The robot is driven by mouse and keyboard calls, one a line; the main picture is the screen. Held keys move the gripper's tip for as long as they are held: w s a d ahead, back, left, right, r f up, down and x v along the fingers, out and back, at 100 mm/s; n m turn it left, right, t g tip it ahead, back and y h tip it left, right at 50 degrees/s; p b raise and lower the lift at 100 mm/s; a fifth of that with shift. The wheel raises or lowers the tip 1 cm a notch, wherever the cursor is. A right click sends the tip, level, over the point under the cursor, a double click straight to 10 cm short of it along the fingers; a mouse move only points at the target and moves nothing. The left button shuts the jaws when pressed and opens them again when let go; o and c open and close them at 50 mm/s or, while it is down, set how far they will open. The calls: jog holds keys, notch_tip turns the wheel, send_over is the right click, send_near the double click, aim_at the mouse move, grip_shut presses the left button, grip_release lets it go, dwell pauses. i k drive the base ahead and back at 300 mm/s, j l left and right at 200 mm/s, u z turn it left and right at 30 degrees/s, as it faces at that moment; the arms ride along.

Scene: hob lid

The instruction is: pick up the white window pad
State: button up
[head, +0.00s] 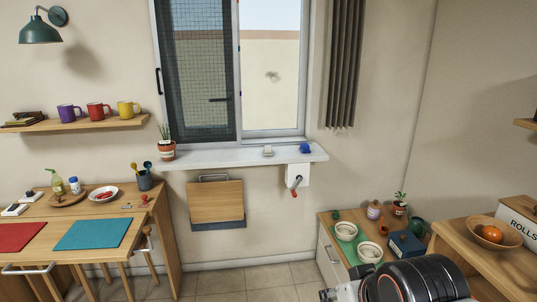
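A small white pad (267,150) sits on the window sill (225,158), in front of the open right half of the window. It is small in the head view, so its exact shape is hard to tell. A small blue thing (305,148) stands to its right on the same sill. My arm enters at the bottom right, and what looks like my gripper (328,294) is at the bottom edge, far below and apart from the pad. Its fingers are too cut off to tell open from shut.
A potted plant (166,149) stands at the sill's left end. A roll holder with a red-tipped handle (296,176) and a folded wooden board (216,203) hang below the sill. A low cabinet with bowls (346,231) stands at the right. Tiled floor below the window is clear.

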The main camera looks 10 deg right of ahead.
aim_at(267, 151)
jog(key=i+j, duration=0.15)
jog(key=i, duration=0.4)
jog(key=i+j, duration=0.2)
jog(key=i, duration=0.4)
jog(key=i+j, duration=0.15)
jog(key=i, duration=0.4)
